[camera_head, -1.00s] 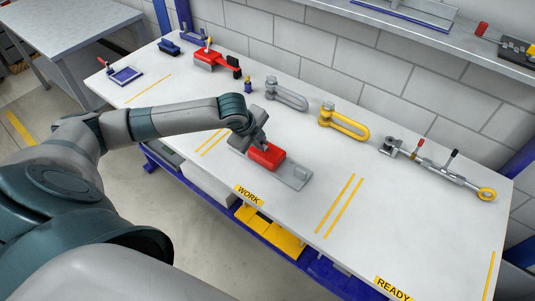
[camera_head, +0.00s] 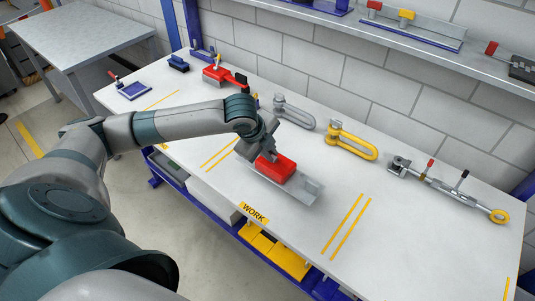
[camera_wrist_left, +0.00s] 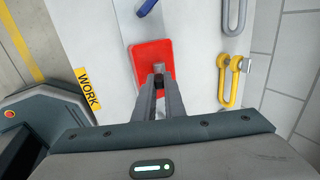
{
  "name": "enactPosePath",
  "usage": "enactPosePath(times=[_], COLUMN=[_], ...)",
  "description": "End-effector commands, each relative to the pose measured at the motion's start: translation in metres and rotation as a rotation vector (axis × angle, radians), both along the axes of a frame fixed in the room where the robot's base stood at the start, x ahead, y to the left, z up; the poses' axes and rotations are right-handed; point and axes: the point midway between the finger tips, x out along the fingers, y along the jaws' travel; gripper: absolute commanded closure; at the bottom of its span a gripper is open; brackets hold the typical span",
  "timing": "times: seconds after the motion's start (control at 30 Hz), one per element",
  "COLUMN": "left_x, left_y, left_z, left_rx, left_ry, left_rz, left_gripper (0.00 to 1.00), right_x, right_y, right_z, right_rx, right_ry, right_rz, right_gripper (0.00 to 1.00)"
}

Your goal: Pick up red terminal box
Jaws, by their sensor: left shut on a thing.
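The red terminal box (camera_head: 277,171) is on or just above a grey metal plate (camera_head: 307,192) with an upturned end, by the WORK label (camera_head: 254,212). I cannot tell whether the box touches the plate. My left gripper (camera_head: 266,157) reaches down from above and is shut on the box at its top. In the left wrist view the fingers (camera_wrist_left: 158,80) close on a small dark part at the near end of the red box (camera_wrist_left: 150,52). The fingers hide part of the box. My right gripper is in neither view.
Behind the box stand a grey shackle (camera_head: 295,112) and a yellow shackle (camera_head: 351,142). A turnbuckle (camera_head: 450,190) lies to the right. The table's right front is clear.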

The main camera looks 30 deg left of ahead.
Motion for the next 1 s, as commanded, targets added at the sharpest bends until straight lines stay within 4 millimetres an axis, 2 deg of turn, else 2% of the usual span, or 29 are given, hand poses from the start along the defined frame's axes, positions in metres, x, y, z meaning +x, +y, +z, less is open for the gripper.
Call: enactPosePath(times=[0.3,0.5,0.7,1.0], left_x=[-0.028,-0.042,-0.05,-0.051], left_y=[-0.048,-0.071,-0.081,-0.083], left_z=[0.033,0.05,0.058,0.06], left_rx=[-0.003,-0.002,-0.001,-0.001], left_ry=[-0.008,-0.006,-0.003,-0.003], left_rz=[-0.007,-0.003,0.0,0.0], left_gripper=[1.0,1.0,1.0,1.0], right_x=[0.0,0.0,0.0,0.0], right_y=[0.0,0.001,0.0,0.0], right_z=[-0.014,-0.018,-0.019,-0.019], right_rx=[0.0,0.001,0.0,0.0], right_ry=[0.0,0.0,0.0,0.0], right_rz=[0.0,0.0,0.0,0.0], right_gripper=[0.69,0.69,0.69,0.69])
